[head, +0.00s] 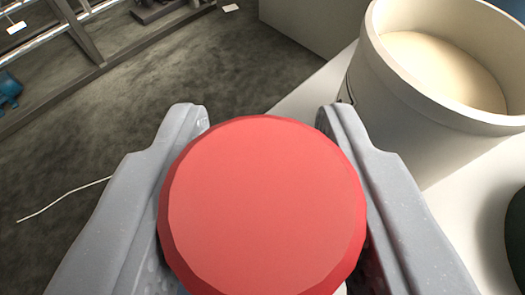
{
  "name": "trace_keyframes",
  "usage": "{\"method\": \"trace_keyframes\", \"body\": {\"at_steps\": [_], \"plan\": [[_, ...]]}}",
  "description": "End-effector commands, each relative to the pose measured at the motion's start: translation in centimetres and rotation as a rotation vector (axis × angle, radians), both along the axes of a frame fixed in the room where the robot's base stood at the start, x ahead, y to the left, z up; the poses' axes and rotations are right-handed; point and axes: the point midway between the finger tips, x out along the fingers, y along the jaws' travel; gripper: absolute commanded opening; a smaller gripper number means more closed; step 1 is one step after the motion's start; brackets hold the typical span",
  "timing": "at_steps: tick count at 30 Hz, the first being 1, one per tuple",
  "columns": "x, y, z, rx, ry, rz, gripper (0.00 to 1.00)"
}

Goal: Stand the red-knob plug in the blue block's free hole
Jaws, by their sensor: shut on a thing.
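The red knob (262,205) of the plug fills the lower middle of the head view, close to the camera. My gripper (262,118) has one grey finger on each side of the knob and is shut on it. The knob hides nearly all of the plug below it, and whether the plug touches anything underneath cannot be seen. The blue block and its free hole are not visible in this view.
A large cream tub (425,130) with pale contents stands on a white surface (460,200) at the right. A dark rounded thing (516,235) is cut off at the right edge. Dark floor (200,80) lies at the left, with a thin pale cable (65,197) and metal framing (85,35).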

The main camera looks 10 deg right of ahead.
Motion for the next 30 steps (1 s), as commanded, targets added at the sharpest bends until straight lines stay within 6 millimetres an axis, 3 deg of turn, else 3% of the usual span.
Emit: {"method": "trace_keyframes", "body": {"at_steps": [16,17,19,30], "plan": [[0.0,0.0,-1.2,0.000,0.001,0.000,0.09],[0.0,0.0,-1.2,0.000,0.001,0.000,0.38],[0.0,0.0,-1.2,0.000,0.001,0.000,0.58],[0.0,0.0,-1.0,0.000,0.003,0.000,0.58]]}}
